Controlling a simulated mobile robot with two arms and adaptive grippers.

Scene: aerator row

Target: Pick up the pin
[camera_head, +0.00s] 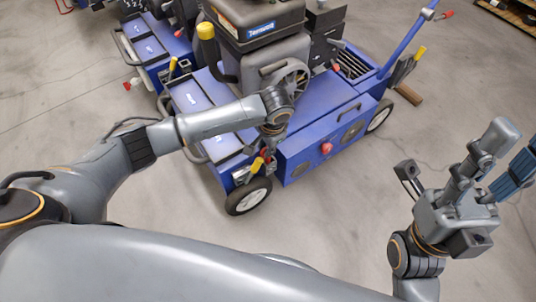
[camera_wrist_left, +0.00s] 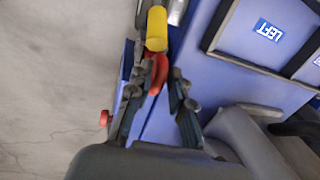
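A small part with a yellow grip (camera_wrist_left: 157,28) and a red piece (camera_wrist_left: 158,74) is at the corner of the blue aerator in the left wrist view. In the head view its yellow end (camera_head: 257,164) shows just above the front wheel. I cannot tell which part of it is the pin. My left gripper (camera_wrist_left: 163,72) is open, with its fingertips on either side of the red piece; contact is unclear. In the head view my left gripper (camera_head: 268,142) points down at that corner, partly hidden by its own wrist. My right gripper (camera_head: 455,185) is open and empty, away from the aerator.
A second blue machine (camera_head: 150,50) stands behind to the left. The concrete floor in front and right is clear.

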